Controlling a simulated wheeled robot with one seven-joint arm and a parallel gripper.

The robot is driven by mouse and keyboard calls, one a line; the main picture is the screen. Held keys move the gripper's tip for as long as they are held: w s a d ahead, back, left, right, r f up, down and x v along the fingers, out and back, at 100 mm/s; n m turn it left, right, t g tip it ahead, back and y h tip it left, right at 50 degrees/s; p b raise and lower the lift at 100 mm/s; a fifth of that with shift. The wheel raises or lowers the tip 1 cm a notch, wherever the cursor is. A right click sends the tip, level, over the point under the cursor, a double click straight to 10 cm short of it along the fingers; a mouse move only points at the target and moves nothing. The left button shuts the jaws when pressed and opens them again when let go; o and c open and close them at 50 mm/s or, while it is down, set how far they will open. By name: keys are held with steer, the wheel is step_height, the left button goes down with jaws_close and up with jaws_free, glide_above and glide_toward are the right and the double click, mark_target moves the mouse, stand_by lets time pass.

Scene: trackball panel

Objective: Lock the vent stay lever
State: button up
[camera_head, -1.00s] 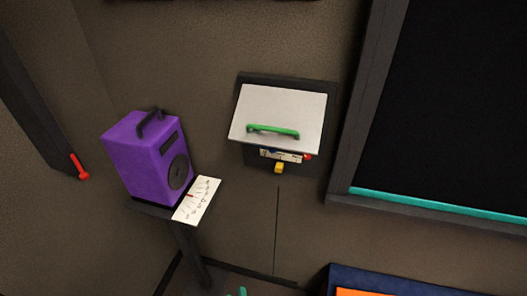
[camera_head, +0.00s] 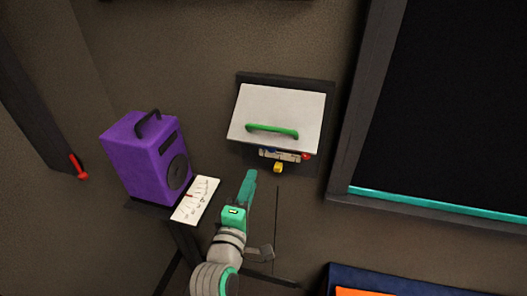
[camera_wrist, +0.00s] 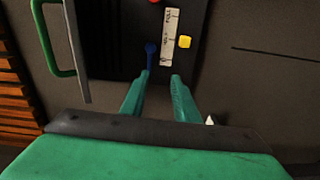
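A white flap (camera_head: 283,112) with a green handle (camera_head: 272,131) is tilted out from a dark wall panel (camera_head: 328,125). Below it are a pale marked strip (camera_head: 283,155), a red knob (camera_head: 305,156) and a yellow block (camera_head: 278,168). The wrist view shows the strip (camera_wrist: 170,38), the yellow block (camera_wrist: 184,41), and a blue round-ended piece (camera_wrist: 151,48) close beyond the left fingertip. No label shows which part is the vent stay lever. My gripper (camera_head: 251,174) is below and left of the yellow block; its fingers (camera_wrist: 161,77) are apart and empty.
A purple speaker-like box (camera_head: 147,158) and a white dial card (camera_head: 195,199) sit on a stand at left. A red-ended lever (camera_head: 78,167) is on the left wall. A dark framed opening (camera_head: 455,90) with a teal sill (camera_head: 435,204) is at right.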

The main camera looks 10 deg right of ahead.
mark_target(265, 148)
steer(key=shift+h, duration=0.4)
steer(key=x, duration=0.3)
steer(key=r+x, duration=0.1)
steer(key=x, duration=0.3)
steer(key=r+x, duration=0.1)
steer(key=x, duration=0.3)
steer(key=shift+d, duration=0.3)
steer(key=shift+w+d, duration=0.15)
steer(key=shift+d, duration=0.05)
steer(key=shift+r, duration=0.1)
steer(key=shift+a, duration=0.15)
jaws_close()
